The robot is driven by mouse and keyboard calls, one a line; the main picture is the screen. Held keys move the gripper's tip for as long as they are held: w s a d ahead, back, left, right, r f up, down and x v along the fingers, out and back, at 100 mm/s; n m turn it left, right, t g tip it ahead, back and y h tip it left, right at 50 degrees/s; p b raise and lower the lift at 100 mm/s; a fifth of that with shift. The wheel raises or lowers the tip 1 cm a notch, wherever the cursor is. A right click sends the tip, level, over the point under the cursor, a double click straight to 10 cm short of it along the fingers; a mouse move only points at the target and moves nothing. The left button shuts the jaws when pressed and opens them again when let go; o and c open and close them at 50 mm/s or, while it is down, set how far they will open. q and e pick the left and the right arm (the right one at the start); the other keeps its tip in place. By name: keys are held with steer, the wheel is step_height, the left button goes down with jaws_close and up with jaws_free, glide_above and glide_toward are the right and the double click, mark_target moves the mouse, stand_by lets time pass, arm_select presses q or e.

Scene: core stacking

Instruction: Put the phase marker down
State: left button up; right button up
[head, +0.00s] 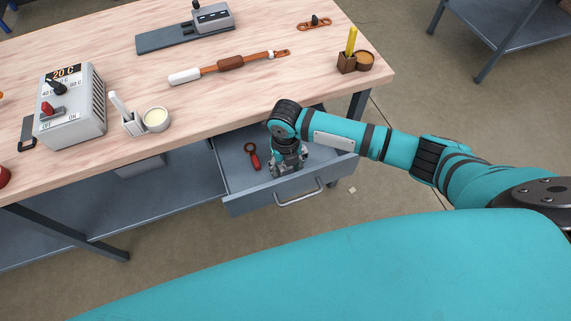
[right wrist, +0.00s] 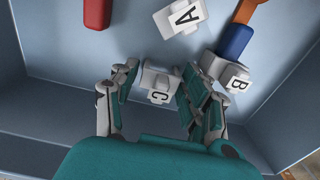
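A drawer (head: 239,205) stands pulled out under the workbench. My right gripper (head: 289,166) reaches down into it from above. In the right wrist view, a white marker lettered C (right wrist: 158,94) is between the fingers of this gripper (right wrist: 160,86). The right finger is close against it and the left finger is near its other side. I cannot tell whether both fingers press on it. A white marker lettered A (right wrist: 182,17) lies beyond the fingertips. A white marker lettered B (right wrist: 235,78) lies to the right, beside the right finger. My left gripper is not in view.
A red-handled tool (head: 253,156) lies in the drawer, left of the gripper. A blue and orange tool (right wrist: 236,38) lies near marker B. The drawer walls are close around.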

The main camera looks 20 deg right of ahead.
steer(key=shift+r, duration=0.1)
step_height(320, 180, up, 12)
stand_by(0.5)
steer(key=shift+r, duration=0.1)
